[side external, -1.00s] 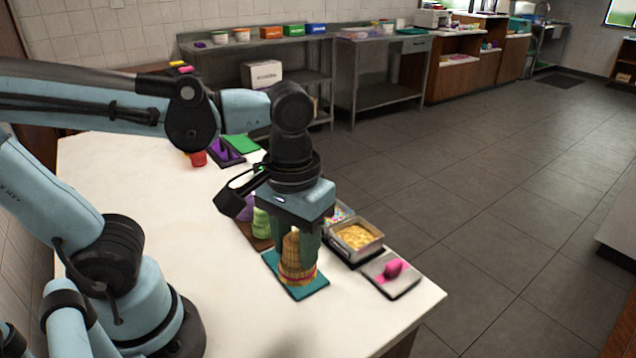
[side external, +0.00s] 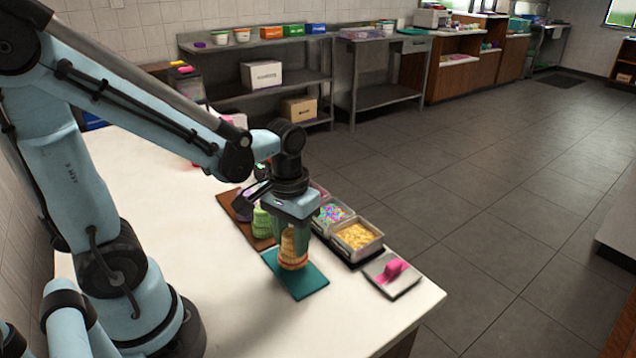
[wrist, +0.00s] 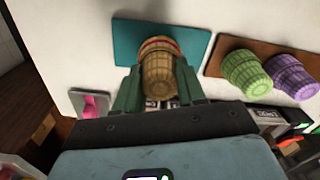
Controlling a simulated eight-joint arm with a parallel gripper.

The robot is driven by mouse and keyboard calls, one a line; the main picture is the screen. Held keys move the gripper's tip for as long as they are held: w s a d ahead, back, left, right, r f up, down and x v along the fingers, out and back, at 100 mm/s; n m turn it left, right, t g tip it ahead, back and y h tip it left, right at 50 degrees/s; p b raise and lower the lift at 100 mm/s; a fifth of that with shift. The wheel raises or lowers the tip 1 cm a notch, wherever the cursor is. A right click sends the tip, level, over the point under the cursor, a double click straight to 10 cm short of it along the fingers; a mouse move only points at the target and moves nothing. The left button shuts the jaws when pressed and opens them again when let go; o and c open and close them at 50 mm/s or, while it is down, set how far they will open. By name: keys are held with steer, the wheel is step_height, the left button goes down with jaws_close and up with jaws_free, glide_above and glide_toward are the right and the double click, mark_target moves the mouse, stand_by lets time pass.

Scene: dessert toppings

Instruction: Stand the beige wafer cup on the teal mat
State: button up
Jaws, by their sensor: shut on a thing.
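The beige wafer cup (side external: 294,248), ribbed with a red band near its lower end, is between the fingers of my gripper (side external: 291,232), which is shut on it. It looks roughly upright over the far part of the teal mat (side external: 307,284). I cannot tell whether its lower end touches the mat. In the wrist view the cup (wrist: 158,72) sits between the green fingers of my gripper (wrist: 157,85), and its banded end overlaps the teal mat (wrist: 126,38).
A brown board (side external: 232,203) behind holds a green cup (side external: 262,222) and a purple cup (wrist: 292,76). To the right are a container of yellow topping (side external: 356,236), a container of colored sprinkles (side external: 331,213) and a pink item (side external: 396,268) on a grey mat. The white counter in front is clear.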

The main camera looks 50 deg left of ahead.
steer(key=shift+f, duration=1)
steer(key=shift+f, duration=0.15)
steer(key=o, duration=0.8)
